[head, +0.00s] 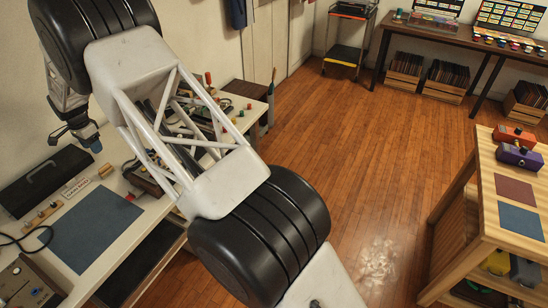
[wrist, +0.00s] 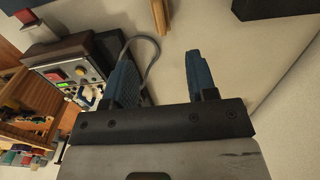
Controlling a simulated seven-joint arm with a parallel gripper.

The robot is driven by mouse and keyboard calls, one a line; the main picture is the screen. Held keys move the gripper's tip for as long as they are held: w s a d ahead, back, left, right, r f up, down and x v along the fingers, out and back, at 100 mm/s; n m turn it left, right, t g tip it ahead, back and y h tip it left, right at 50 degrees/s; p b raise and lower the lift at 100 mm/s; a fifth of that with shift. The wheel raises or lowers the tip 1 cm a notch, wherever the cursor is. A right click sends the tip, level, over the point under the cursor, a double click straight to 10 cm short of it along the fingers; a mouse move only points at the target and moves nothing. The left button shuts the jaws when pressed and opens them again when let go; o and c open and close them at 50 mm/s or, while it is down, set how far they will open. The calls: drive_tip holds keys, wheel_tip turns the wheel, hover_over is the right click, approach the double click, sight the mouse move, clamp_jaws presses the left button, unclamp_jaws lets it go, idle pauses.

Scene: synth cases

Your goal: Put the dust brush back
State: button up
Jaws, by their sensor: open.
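I cannot pick out the dust brush for certain in either view. My gripper (head: 90,143) hangs over the white workbench (head: 152,212) at the left in the head view. In the wrist view its two blue fingers are spread wide with nothing between them (wrist: 160,68). A light wooden piece (wrist: 158,18) lies on the pale surface beyond the fingertips; I cannot tell whether it is part of a brush. My arm hides part of the bench in the head view.
The bench holds a black case (head: 45,180), a blue mat (head: 97,232), a small sign (head: 76,186) and a control box (head: 28,285). White dust (head: 378,262) marks the otherwise open floor.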

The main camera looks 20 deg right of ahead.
drive_tip(key=s+d+r+n, duration=0.1)
drive_tip(key=s+d+r, duration=0.2)
drive_tip(key=d+r, duration=0.6)
drive_tip(key=s+d+r+n, duration=0.1)
drive_tip(key=s+d+r, duration=0.2)
drive_tip(key=d+r, duration=0.55)
drive_tip(key=s+d+r+n, duration=0.1)
drive_tip(key=s+d+r, duration=0.2)
drive_tip(key=s+d, duration=0.3)
drive_tip(key=s+d+r+t, duration=0.1)
drive_tip(key=s+d+r, duration=0.2)
drive_tip(key=d, duration=0.4)
drive_tip(key=s+d+r+n, duration=0.1)
drive_tip(key=s+d+r, duration=0.2)
drive_tip(key=s+d, duration=0.3)
drive_tip(key=s+d+r+n+t, duration=0.1)
drive_tip(key=s+d+r+n, duration=0.15)
drive_tip(key=s+d, duration=1.25)
drive_tip(key=s+d+f+n, duration=0.1)
drive_tip(key=s+d+f, duration=0.1)
drive_tip(key=s, duration=0.8)
drive_tip(key=s+d+f+n, duration=0.1)
drive_tip(key=s+d, duration=0.3)
drive_tip(key=s, duration=0.6)
drive_tip(key=shift+s+d+f+t, duration=0.15)
drive_tip(key=shift+s+f+t, duration=0.15)
drive_tip(key=shift+f, duration=0.45)
